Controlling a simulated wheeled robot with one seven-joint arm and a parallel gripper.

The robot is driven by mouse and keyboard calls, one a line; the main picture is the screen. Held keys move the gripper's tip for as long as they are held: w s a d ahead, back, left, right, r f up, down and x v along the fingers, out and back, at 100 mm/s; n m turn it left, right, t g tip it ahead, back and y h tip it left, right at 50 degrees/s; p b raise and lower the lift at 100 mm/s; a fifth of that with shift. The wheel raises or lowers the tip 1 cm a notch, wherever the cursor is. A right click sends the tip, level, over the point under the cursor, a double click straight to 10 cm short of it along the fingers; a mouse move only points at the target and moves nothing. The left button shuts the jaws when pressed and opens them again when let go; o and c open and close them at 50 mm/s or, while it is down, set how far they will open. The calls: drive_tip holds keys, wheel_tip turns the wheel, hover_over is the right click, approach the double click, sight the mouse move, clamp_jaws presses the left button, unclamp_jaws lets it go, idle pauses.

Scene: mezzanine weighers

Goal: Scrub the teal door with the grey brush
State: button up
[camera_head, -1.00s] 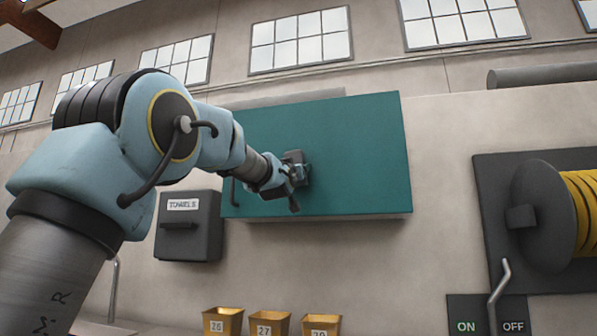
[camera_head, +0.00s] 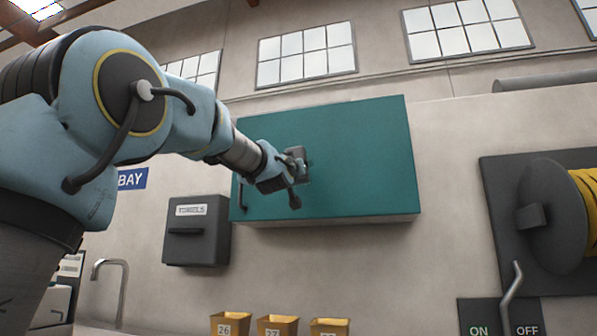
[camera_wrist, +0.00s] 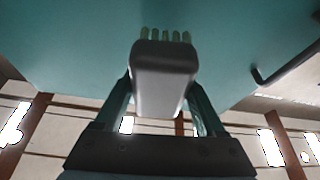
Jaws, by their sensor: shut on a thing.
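The teal door (camera_head: 365,150) is the front of a wall-mounted box in the middle of the head view. It fills the top of the wrist view (camera_wrist: 70,50). A dark bar handle (camera_wrist: 285,65) is near its edge at the right in the wrist view. My gripper (camera_head: 294,168) is in front of the door's left part in the head view. In the wrist view its two fingers are shut on the grey brush (camera_wrist: 164,78), one on each side.
A dark towel dispenser (camera_head: 197,232) hangs left of and below the door. Several numbered yellow bins (camera_head: 277,326) stand below. A yellow hose reel (camera_head: 560,210) and an ON/OFF panel (camera_head: 500,318) are at the right. A tap (camera_head: 110,280) is at lower left.

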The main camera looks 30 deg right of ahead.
drive_tip(key=shift+s+a, duration=0.1)
drive_tip(key=shift+s+a+b, duration=0.75)
drive_tip(key=shift+s+a, duration=0.2)
drive_tip(key=shift+s, duration=0.05)
